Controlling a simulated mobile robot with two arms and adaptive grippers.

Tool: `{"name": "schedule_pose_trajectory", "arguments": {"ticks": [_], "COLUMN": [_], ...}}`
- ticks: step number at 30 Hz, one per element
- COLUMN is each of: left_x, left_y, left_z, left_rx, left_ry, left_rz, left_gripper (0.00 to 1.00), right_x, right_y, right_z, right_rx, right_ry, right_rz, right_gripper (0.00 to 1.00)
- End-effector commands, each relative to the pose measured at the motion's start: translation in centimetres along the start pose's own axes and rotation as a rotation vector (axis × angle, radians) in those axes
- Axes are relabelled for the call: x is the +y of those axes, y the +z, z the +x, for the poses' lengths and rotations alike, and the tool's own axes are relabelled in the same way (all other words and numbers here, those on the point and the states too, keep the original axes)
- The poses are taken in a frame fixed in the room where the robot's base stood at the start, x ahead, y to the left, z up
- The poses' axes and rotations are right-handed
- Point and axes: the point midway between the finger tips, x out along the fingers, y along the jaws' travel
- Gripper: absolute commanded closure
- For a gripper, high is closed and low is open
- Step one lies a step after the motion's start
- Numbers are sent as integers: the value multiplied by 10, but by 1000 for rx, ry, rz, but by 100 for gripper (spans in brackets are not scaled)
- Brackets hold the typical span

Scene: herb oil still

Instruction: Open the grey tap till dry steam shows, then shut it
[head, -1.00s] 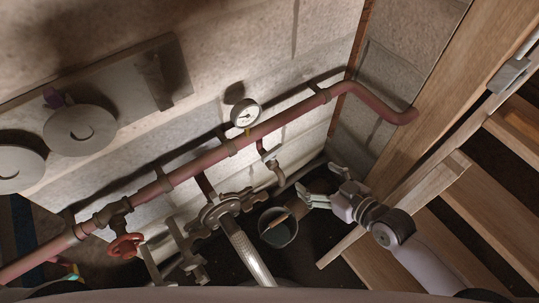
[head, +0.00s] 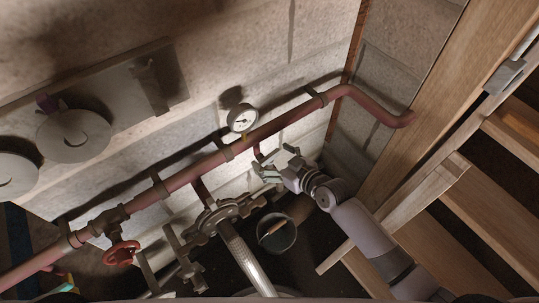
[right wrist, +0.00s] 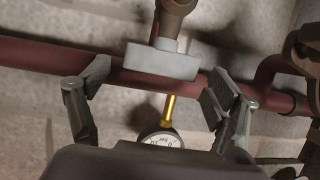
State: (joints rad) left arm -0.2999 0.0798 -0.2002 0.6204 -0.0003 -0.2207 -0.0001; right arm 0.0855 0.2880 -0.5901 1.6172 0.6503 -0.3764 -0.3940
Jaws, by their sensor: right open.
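The grey tap (right wrist: 162,61) shows in the right wrist view as a flat grey handle under a brown valve body. In the head view it is largely hidden behind my right gripper. My right gripper (head: 273,163) is open at the short branch below the red-brown pipe (head: 210,160). In the right wrist view its two fingers (right wrist: 160,75) stand apart, one on each side of the grey handle, with gaps between. I cannot tell how far in depth the fingers are from the handle. I see no steam. My left gripper is not in view.
A round gauge (head: 242,118) sits on the pipe, left of my gripper. A red handwheel (head: 122,253) is at the lower left. A bucket (head: 277,233) stands below my gripper, beside a ribbed hose (head: 240,256). Wooden slats (head: 440,235) fill the right side.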

Motion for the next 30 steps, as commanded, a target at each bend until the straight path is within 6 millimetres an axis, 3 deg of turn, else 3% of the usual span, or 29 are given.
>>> {"name": "schedule_pose_trajectory", "arguments": {"ticks": [6,15,30], "left_x": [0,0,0], "left_y": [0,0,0], "left_z": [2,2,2], "left_rx": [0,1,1], "left_ry": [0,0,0], "left_rz": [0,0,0], "left_gripper": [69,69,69], "right_x": [1,0,1], "right_y": [0,0,0], "right_z": [18,20,20], "right_rx": [1,0,0], "right_ry": [1,1,1], "right_rz": [-1,-1,0], "right_gripper": [17,17,50]}}
